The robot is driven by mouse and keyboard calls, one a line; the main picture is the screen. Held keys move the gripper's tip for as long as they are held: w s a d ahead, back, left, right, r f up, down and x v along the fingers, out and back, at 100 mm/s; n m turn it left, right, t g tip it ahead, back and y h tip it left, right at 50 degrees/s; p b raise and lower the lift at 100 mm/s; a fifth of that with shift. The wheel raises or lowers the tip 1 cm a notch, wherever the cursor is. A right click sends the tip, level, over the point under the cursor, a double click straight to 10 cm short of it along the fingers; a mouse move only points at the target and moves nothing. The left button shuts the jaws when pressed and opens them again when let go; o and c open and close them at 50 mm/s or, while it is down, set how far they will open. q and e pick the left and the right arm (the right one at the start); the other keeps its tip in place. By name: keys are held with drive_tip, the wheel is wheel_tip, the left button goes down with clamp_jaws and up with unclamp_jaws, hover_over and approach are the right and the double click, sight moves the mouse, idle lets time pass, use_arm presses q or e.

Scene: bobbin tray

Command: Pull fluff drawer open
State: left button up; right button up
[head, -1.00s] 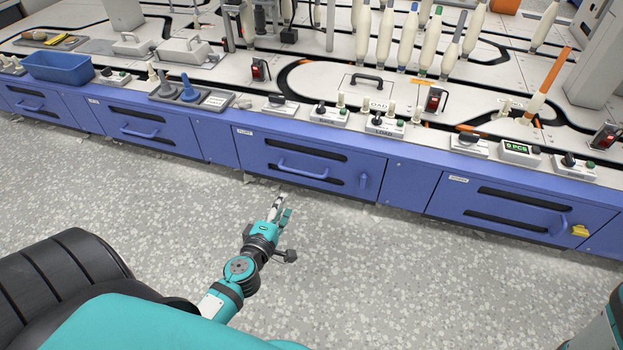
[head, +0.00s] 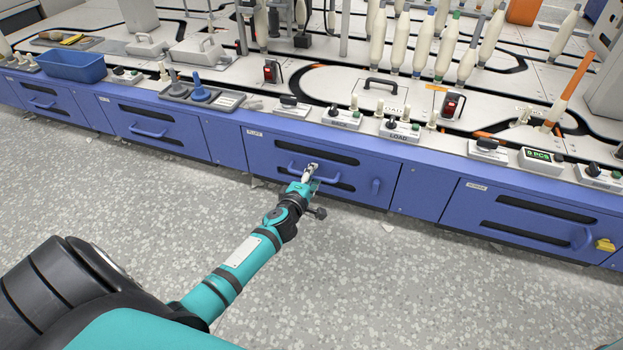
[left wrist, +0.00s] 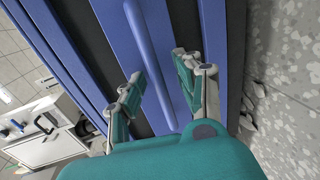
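The fluff drawer (head: 262,158) is the blue drawer front in the middle of the head view, with a small label at its upper left. It looks shut, flush with its neighbours. Its blue bar handle (head: 328,181) is partly covered by my left gripper (head: 311,172). In the left wrist view the handle (left wrist: 149,55) runs between the two fingers of my left gripper (left wrist: 157,88). The fingers are spread, one on each side of the bar, with a visible gap to it. My right gripper is not in view.
A small upright blue latch (head: 376,186) sits on the drawer front to the right of the handle. Other blue drawers flank it, one with a yellow piece (head: 605,245).

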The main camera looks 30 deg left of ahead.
use_arm(q)
clamp_jaws()
idle(0.6)
